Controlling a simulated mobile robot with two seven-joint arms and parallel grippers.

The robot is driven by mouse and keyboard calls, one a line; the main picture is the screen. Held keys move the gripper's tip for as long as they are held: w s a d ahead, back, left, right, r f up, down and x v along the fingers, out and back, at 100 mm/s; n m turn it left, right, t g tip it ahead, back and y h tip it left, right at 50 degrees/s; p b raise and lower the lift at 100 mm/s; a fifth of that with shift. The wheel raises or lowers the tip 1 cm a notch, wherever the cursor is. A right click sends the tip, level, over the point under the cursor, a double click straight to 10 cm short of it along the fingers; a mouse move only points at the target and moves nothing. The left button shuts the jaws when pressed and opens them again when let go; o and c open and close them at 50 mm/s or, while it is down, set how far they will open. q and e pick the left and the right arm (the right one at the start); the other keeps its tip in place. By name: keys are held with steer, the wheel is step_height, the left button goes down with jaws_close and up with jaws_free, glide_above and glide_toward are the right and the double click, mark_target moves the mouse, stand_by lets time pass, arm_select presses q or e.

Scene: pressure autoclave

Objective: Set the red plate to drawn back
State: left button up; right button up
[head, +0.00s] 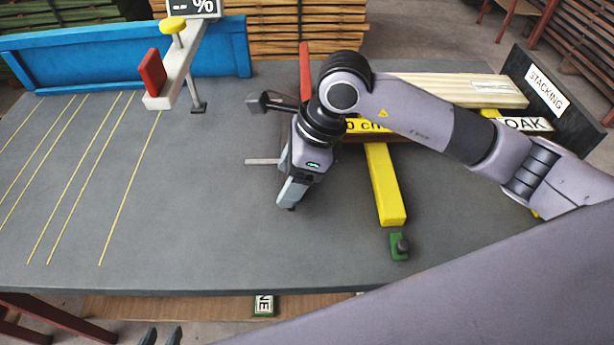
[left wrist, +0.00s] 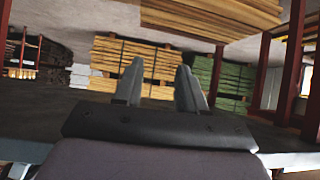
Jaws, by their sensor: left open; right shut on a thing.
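A red plate (head: 153,73) stands upright on the near end of a pale bar (head: 176,75), at the upper left of the head view. A yellow knob (head: 173,25) is above this bar. My right gripper (head: 288,205) is over the middle of the grey table, right of the red plate and apart from it. It is shut, but its body hides what is between its fingers. My left gripper (head: 160,337) is at the bottom edge of the head view, off the table's front edge. Its two fingers stand apart and empty in the left wrist view (left wrist: 158,85).
A thin grey rod (head: 262,162) shows left of my right gripper. A red strip (head: 305,72), a yellow bar (head: 385,185) and a green block with a dark knob (head: 399,247) lie nearby. A blue trough (head: 95,55) runs along the back. The lined left table surface (head: 90,170) is clear.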

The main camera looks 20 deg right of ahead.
steer(key=a, duration=0.2)
steer(key=w+a+b, duration=0.1)
steer(key=a, duration=0.1)
steer(key=w+a+b, duration=0.1)
steer(key=a, duration=0.1)
steer(key=shift+a+f, duration=0.1)
steer(key=shift+a, duration=0.65)
steer(key=o, duration=1.3)
steer(key=shift+o, duration=0.8)
steer(key=shift+w+a, duration=0.1)
